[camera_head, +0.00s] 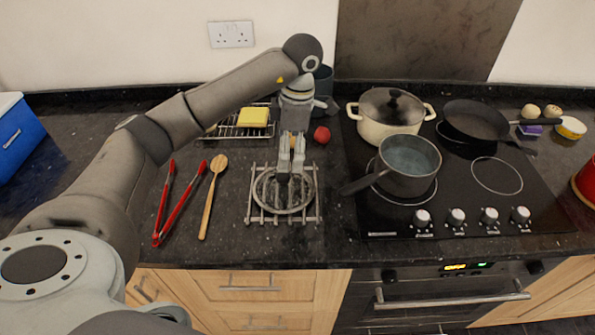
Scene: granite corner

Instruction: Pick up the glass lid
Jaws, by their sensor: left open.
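The glass lid (284,196) is a clear round lid with a pale rim and a dark knob, lying on a metal wire rack (251,212) on the counter. My left gripper (291,170) comes down over it from the back with its fingers pointing down. It is open, with its fingertips at the lid's knob, which they partly hide. I cannot tell whether they touch it. My right gripper is not in view.
Red tongs (182,205) and a wooden spoon (209,204) lie left of the rack. A grey saucepan (408,182) stands right, its handle pointing toward the rack. The counter's front edge is close.

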